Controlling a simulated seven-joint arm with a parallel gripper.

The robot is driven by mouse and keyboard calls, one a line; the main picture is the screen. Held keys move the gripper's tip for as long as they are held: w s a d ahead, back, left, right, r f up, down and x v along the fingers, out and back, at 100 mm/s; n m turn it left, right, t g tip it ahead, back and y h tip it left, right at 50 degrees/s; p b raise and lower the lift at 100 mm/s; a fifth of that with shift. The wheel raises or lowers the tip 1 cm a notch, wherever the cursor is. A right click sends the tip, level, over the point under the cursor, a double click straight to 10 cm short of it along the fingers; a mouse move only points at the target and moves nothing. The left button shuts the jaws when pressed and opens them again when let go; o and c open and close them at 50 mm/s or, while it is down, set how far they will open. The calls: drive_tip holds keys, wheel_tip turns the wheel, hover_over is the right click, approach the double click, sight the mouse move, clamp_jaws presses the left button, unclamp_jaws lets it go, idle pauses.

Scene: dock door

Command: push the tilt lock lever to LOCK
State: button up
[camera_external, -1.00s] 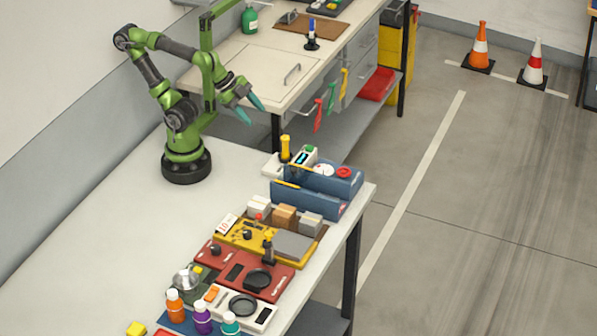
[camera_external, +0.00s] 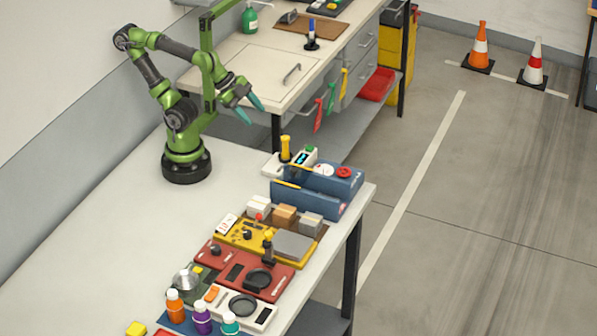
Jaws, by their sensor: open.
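My gripper (camera_external: 256,115) is open and empty, its teal fingers pointing down and right. It is in the air near the back table's front edge, apart from every device on the near table. No lettering for a tilt lock or LOCK can be read, so I cannot tell which part is the lever. One upright yellow handle (camera_external: 285,149) stands on a pale device with a small blue display, below and right of my gripper. A short dark upright post (camera_external: 268,249) stands farther forward, by the yellow panel (camera_external: 232,236) and the red panel (camera_external: 222,256).
Blue box-like units (camera_external: 312,200) stand near the right edge. Small boxes (camera_external: 285,216) and several bottles (camera_external: 202,318) stand on the near table (camera_external: 110,240), whose left part is bare. The back table (camera_external: 235,70) has red, green and yellow hanging handles.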

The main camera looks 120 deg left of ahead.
drive_tip(key=shift+d, duration=0.1)
drive_tip(key=shift+c, duration=0.5)
drive_tip(key=m+g, duration=0.5)
drive_tip(key=m, duration=1)
hover_over(258, 214)
drive_tip(key=s+d, duration=0.4)
drive_tip(key=d, duration=0.2)
wheel_tip(258, 214, down, 5)
drive_tip(key=w+r+m+y, duration=0.1)
drive_tip(key=m+y, duration=0.1)
drive_tip(key=m, duration=0.2)
drive_tip(key=shift+n+g, duration=0.3)
drive_tip(key=x, duration=1.6)
drive_tip(key=shift+w, duration=0.25)
drive_tip(key=shift+r, duration=0.1)
clamp_jaws()
